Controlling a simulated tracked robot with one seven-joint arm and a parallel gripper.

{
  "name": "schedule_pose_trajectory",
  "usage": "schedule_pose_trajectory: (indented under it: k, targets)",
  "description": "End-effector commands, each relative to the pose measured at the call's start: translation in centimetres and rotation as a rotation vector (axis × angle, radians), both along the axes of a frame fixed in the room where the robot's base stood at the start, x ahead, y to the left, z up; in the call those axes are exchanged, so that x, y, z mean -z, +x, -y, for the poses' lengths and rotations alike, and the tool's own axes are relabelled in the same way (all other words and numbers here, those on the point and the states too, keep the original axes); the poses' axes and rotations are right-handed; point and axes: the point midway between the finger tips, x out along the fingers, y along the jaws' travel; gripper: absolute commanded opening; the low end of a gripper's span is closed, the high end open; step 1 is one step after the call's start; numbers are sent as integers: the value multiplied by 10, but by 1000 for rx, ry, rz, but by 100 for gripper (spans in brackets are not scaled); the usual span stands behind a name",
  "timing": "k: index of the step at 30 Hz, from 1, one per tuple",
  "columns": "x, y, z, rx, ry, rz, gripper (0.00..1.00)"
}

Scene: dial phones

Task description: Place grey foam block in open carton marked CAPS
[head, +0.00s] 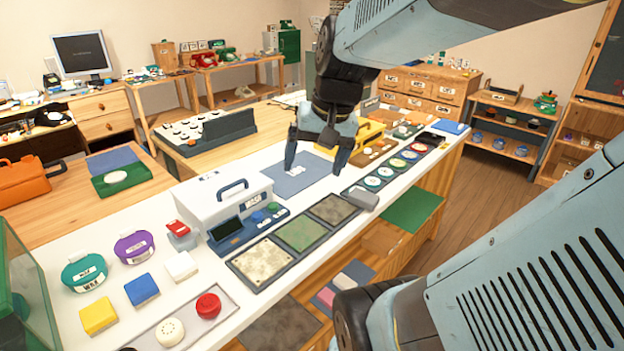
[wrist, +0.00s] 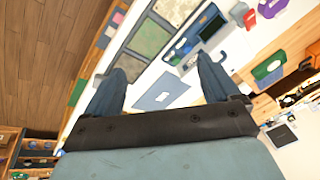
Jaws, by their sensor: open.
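A small grey block (head: 363,198), which looks like the foam block, lies at the right edge of the white table in the head view. It is beside the strip of round dials. My gripper (head: 315,168) points down over the blue-grey mat, behind and to the left of the block. In the wrist view my gripper (wrist: 161,65) is open, with nothing between its fingers. I cannot pick out the block for certain in the wrist view. I cannot read CAPS on any container, so I cannot tell which is the carton.
A white case (head: 225,199) with a blue handle stands left of my gripper. A framed row of textured panels (head: 302,233) lies in front. A strip of dials (head: 395,163) runs along the right edge. A blue-grey mat (wrist: 160,95) lies below my gripper.

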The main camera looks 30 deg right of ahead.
Motion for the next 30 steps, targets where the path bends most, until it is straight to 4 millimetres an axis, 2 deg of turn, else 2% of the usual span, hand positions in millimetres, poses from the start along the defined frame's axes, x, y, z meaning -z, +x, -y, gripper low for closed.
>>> schedule_pose_trajectory:
  k: [11, 17, 24, 30]
  targets:
    - [56, 47, 54, 475, 385, -231, 89]
    - [85, 66, 95, 734, 611, -312, 89]
    - [123, 79, 156, 1045, 904, -373, 89]
    - [158, 78, 216, 1300, 1166, -389, 89]
